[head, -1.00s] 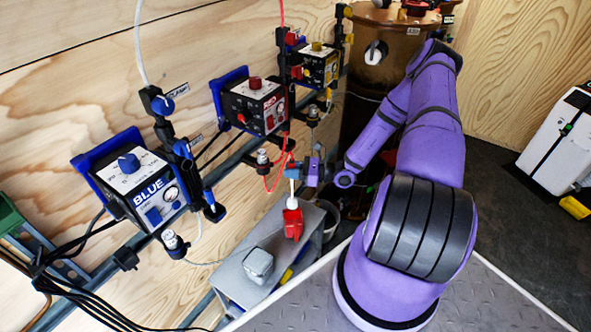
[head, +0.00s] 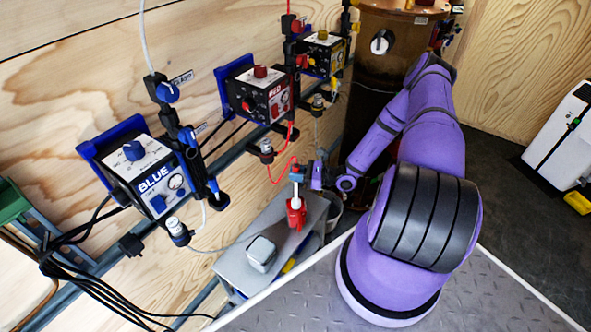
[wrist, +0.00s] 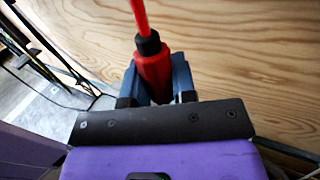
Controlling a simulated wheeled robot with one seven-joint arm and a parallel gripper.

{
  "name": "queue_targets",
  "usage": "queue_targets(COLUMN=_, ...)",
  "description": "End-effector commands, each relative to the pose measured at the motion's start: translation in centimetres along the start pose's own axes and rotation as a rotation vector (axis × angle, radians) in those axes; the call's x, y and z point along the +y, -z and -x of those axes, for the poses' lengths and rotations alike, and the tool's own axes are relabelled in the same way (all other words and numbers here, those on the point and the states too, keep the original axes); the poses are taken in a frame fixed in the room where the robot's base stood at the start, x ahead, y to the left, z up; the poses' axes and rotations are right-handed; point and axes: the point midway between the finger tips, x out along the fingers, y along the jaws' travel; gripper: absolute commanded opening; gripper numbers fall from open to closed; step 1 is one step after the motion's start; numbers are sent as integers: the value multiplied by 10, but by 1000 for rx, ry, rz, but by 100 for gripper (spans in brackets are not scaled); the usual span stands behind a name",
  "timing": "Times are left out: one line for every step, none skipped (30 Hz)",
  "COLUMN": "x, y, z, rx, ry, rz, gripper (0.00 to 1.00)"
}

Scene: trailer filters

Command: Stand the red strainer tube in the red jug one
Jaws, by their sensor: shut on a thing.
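My gripper (head: 300,175) is shut on the red strainer tube, which shows in the wrist view (wrist: 154,72) as a red body with a black collar and a thin red hose rising from its top. In the head view the tube's white lower part (head: 296,190) hangs upright below the fingers. Its lower end overlaps the mouth of the red jug (head: 297,219); it appears to be inside, but I cannot tell how deep. The jug stands on a grey bench top. The jug is not visible in the wrist view.
A pale square-topped container (head: 261,253) stands on the grey bench (head: 235,262) nearer than the jug. The BLUE pump box (head: 150,180) and RED pump box (head: 262,95) hang on the plywood wall. A red hose (head: 281,172) loops near my gripper. A brown tank (head: 375,100) stands behind.

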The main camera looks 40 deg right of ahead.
Motion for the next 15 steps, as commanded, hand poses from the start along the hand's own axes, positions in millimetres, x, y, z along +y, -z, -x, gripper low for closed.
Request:
queue_targets(x=0, y=4, z=0, rx=-1, ry=0, rz=-1, gripper=0)
queue_targets(x=1, y=6, z=0, rx=-1, ry=0, rz=-1, gripper=0)
queue_targets(x=1, y=8, z=0, rx=-1, ry=0, rz=-1, gripper=0)
queue_targets(x=1, y=10, z=0, rx=-1, ry=0, rz=-1, gripper=0)
queue_targets(x=0, y=12, z=0, rx=-1, ry=0, rz=-1, gripper=0)
queue_targets(x=0, y=15, z=0, rx=-1, ry=0, rz=0, gripper=0)
queue_targets(x=0, y=17, z=0, rx=-1, ry=0, rz=0, gripper=0)
queue_targets(x=0, y=19, z=0, rx=-1, ry=-1, rz=-1, gripper=0)
queue_targets(x=1, y=22, z=0, rx=-2, ry=-1, rz=-1, gripper=0)
queue_targets(x=1, y=24, z=0, rx=-2, ry=-1, rz=-1, gripper=0)
queue_targets(x=0, y=26, z=0, rx=-2, ry=-1, rz=-1, gripper=0)
queue_targets(x=0, y=29, z=0, rx=-1, ry=-1, rz=0, gripper=0)
queue_targets(x=0, y=31, z=0, rx=-1, ry=-1, rz=0, gripper=0)
queue_targets(x=0, y=33, z=0, rx=-1, ry=-1, rz=0, gripper=0)
queue_targets(x=1, y=36, z=0, rx=-2, ry=0, rz=-1, gripper=0)
